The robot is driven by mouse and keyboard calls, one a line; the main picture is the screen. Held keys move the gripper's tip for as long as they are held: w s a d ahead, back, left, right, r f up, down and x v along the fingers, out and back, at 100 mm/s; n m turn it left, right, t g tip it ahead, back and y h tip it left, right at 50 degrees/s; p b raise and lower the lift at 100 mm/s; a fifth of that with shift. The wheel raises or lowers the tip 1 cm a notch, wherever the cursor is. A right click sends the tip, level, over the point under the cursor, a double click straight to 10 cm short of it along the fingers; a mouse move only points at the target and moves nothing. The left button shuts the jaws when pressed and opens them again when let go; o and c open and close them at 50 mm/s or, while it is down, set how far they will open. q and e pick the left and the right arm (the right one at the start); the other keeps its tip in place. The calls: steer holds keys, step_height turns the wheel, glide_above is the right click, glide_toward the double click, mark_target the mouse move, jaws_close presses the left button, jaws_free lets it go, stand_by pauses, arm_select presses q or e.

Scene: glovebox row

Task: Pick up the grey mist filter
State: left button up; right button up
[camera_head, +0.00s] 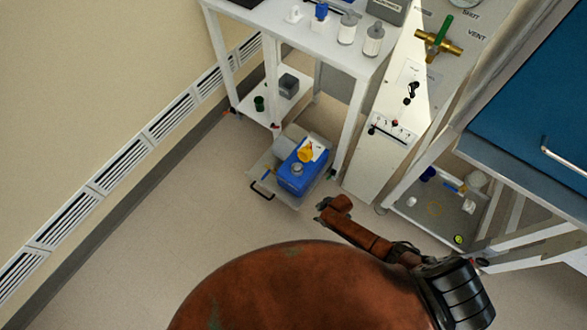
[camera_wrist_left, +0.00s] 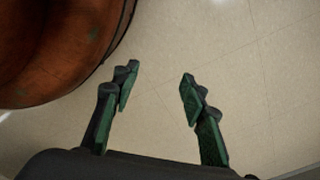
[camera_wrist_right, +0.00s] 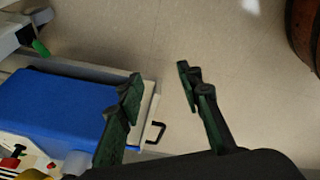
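A small grey cylindrical part (camera_head: 297,169) stands on a blue box (camera_head: 290,181) in a low tray under the white table in the head view. It looks like the grey mist filter, but it is too small to be certain. A yellow part (camera_head: 306,153) is beside it. My left gripper (camera_wrist_left: 157,85) is open and empty above bare floor, outside the head view.
The white table (camera_head: 290,33) carries two pale bottles. The tray's black handle (camera_head: 261,191) faces the open floor. A second low tray (camera_head: 437,211) holds small items at right, near a blue-fronted cabinet (camera_head: 540,95). A large blue surface (camera_wrist_right: 55,108) lies left of my right gripper.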

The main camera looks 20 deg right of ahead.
steer(key=w+a+r+n+y+b, duration=0.1)
steer(key=w+a+r+n+b, duration=0.35)
steer(key=w+a+n, duration=0.35)
step_height(320, 180, up, 14)
steer(key=n+g+h+b, duration=0.3)
steer(key=n+b, duration=0.2)
steer(key=n, duration=0.8)
glide_above(297, 165)
steer(key=shift+s+a, duration=0.1)
steer(key=shift+a, duration=0.15)
steer(key=shift+w+d, duration=0.2)
steer(key=shift+d, duration=0.05)
step_height(297, 165, down, 2)
step_height(297, 165, down, 5)
steer(key=b, duration=0.2)
steer(key=shift+s+d+b, duration=0.1)
steer(key=shift+s+b, duration=0.05)
steer(key=shift+b, duration=0.25)
steer(key=shift+f, duration=0.1)
arm_select(q)
steer(key=w+d+r, duration=0.1)
steer(key=w+r, duration=0.2)
steer(key=r, duration=0.4)
steer(key=w+d+r, duration=0.2)
steer(key=w+r, duration=0.1)
steer(key=r, duration=0.4)
steer(key=shift+w+d+r+g+h, duration=0.2)
steer(key=shift+w+g+h, duration=0.1)
steer(key=shift+h, duration=0.1)
